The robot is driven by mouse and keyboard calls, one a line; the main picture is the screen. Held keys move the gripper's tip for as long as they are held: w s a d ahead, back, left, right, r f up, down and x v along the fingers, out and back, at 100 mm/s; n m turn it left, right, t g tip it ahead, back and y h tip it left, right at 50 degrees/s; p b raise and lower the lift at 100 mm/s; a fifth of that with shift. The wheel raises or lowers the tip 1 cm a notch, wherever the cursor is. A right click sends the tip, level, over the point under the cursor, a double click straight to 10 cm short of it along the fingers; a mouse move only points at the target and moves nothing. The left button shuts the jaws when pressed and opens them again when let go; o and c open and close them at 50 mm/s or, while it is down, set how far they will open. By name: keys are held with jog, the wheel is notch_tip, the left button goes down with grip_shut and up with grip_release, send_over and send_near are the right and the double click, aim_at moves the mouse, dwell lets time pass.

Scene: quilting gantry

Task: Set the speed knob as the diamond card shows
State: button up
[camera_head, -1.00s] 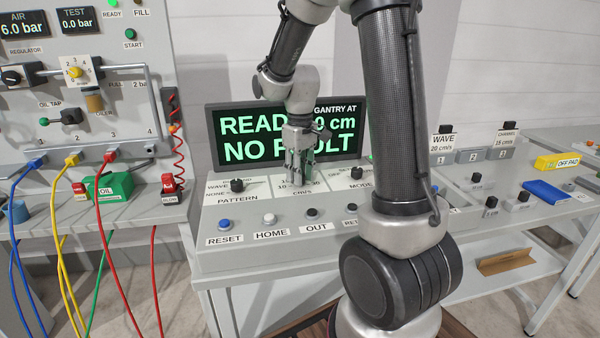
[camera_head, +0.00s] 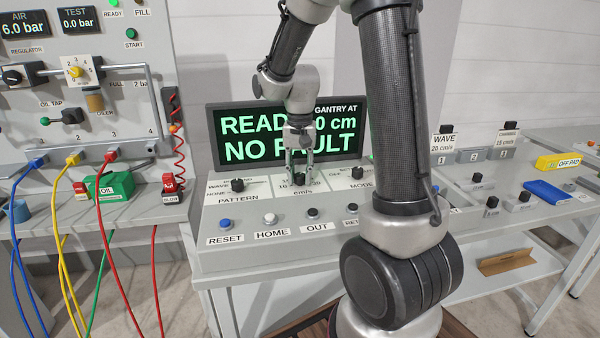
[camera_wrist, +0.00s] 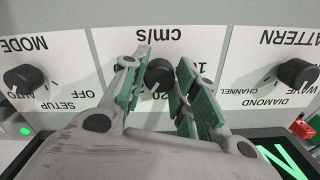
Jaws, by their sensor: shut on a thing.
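The speed knob (camera_wrist: 158,75) is a black round knob on the white cm/s plate (camera_wrist: 152,42), which reads upside down in the wrist view. In the head view the cm/s plate (camera_head: 312,187) is on the middle of the sloped console. My gripper (camera_head: 300,176) points down at the knob. In the wrist view its green-padded fingers (camera_wrist: 157,82) are on either side of the knob and shut on it. I cannot make out where the knob points. No diamond card shows; my arm covers part of the table. Wave (camera_head: 443,142) and channel (camera_head: 505,140) cards stand at the right.
The pattern knob (camera_head: 237,186) and mode knob (camera_head: 357,173) flank the speed knob. Reset (camera_head: 226,223), home (camera_head: 269,218) and out (camera_head: 312,212) buttons line the front. The display (camera_head: 235,135) behind reads no fault.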

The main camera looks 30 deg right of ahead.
aim_at(300, 174)
jog(key=shift+w+m, duration=0.1)
jog(key=shift+m, duration=1)
jog(key=o, duration=1)
jog(key=shift+r, duration=0.1)
notch_tip(300, 174, up, 12)
jog(key=shift+f, duration=0.1)
